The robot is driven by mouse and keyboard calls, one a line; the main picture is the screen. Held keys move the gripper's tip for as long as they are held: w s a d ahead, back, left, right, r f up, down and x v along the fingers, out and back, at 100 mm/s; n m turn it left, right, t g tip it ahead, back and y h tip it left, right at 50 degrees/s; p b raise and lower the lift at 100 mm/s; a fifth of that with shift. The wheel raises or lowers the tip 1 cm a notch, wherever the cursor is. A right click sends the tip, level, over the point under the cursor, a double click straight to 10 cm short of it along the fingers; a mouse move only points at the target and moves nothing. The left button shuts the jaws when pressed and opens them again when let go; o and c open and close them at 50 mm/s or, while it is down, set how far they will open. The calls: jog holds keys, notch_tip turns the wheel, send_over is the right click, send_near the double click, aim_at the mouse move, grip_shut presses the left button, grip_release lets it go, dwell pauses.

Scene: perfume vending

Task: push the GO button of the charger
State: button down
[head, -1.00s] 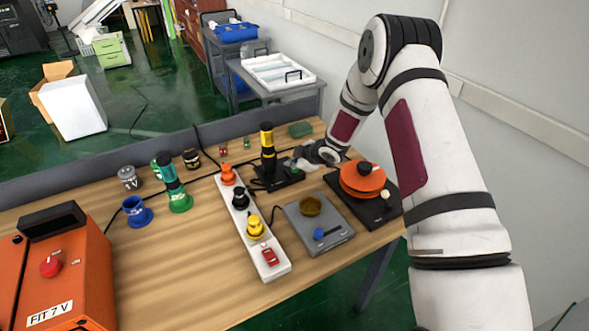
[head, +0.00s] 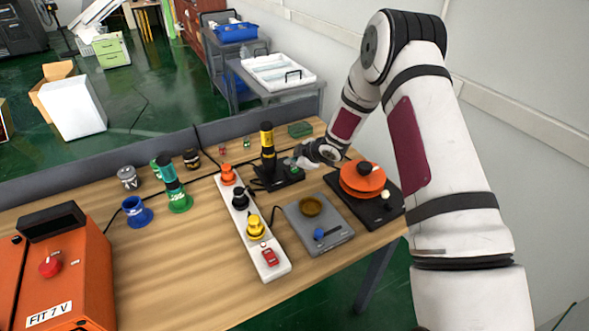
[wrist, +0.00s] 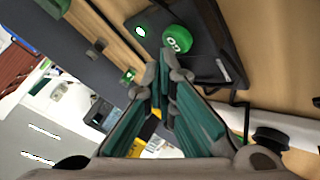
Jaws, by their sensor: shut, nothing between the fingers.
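The charger (head: 278,183) is a black base at the back of the table, with a black and yellow bottle (head: 267,140) standing in it. In the wrist view its black top (wrist: 215,60) carries a round green GO button (wrist: 177,39) and a small lit green spot (wrist: 140,31). My gripper (head: 296,166) is low at the charger's right side. In the wrist view the shut, empty fingertips (wrist: 165,66) lie right beside the GO button's edge. I cannot tell whether they touch it. In the head view my gripper hides the button.
A black device with an orange disc (head: 362,180) stands close right of my gripper. A grey scale (head: 318,238) and a white power strip (head: 252,225) with coloured plugs lie in front. A green box (head: 300,130) sits behind. Bottles and caps stand left.

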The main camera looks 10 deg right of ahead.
aim_at(293, 170)
jog(key=shift+r, duration=0.3)
jog(key=shift+r, duration=2.55)
